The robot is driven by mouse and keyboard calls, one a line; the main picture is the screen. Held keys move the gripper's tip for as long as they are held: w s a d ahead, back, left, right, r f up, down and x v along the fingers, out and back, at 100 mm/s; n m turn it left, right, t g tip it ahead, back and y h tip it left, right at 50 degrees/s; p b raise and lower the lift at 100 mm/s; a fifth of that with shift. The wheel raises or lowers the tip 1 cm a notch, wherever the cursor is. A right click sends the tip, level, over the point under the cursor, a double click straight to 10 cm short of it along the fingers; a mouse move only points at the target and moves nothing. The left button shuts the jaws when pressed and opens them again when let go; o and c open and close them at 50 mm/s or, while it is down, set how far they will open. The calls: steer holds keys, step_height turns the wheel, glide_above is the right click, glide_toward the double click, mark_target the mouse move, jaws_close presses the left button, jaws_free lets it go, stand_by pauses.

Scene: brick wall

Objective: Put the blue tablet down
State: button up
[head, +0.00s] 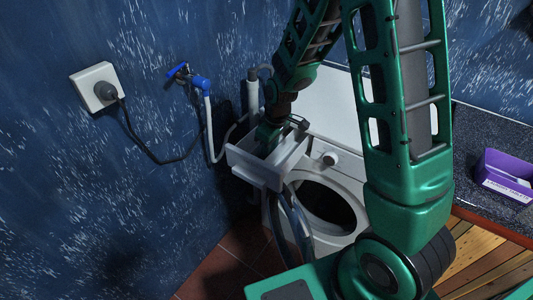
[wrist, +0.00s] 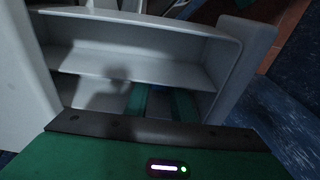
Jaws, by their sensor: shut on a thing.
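The white detergent drawer (head: 257,169) is pulled out of the white washing machine (head: 345,172). In the head view my gripper (head: 268,137) reaches down into the drawer, and its tips are hidden by the drawer wall. In the wrist view the drawer's pale walls and dividers (wrist: 130,62) fill the picture. My gripper's green fingers (wrist: 160,104) are low inside one compartment. A small dark blue patch, the blue tablet (wrist: 159,103), shows between the fingers, mostly hidden. I cannot tell whether it touches the drawer floor.
The round washer door (head: 289,220) stands open below the drawer. A blue tap with a hose (head: 200,84) and a plugged socket (head: 95,88) are on the blue brick wall at left. A purple box (head: 504,177) sits on the dark counter at right.

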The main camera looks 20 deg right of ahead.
steer(key=o, duration=1)
steer(key=r, duration=0.4)
steer(key=s+r, duration=0.1)
steer(key=r, duration=0.3)
steer(key=d+r, duration=0.1)
steer(key=r, duration=0.3)
steer(key=shift+s, duration=0.2)
steer(key=s+d+r+m+h, duration=0.1)
steer(key=s+d+r+m, duration=0.2)
steer(key=s+d, duration=0.35)
steer(key=s+d+r+m, duration=0.3)
steer(key=s+d+m, duration=0.1)
steer(key=s+d, duration=0.25)
steer(key=s+d+m, duration=0.1)
steer(key=s+m, duration=0.1)
steer(key=s, duration=0.3)
steer(key=s+d+r+m+g, duration=0.1)
steer(key=s+m, duration=0.1)
steer(key=s, duration=0.3)
steer(key=s+d+m, duration=0.2)
steer(key=s, duration=0.4)
steer(key=shift+r+m, duration=0.15)
steer(key=shift+m, duration=0.15)
steer(key=shift+w+g, duration=0.1)
steer(key=shift+g, duration=0.2)
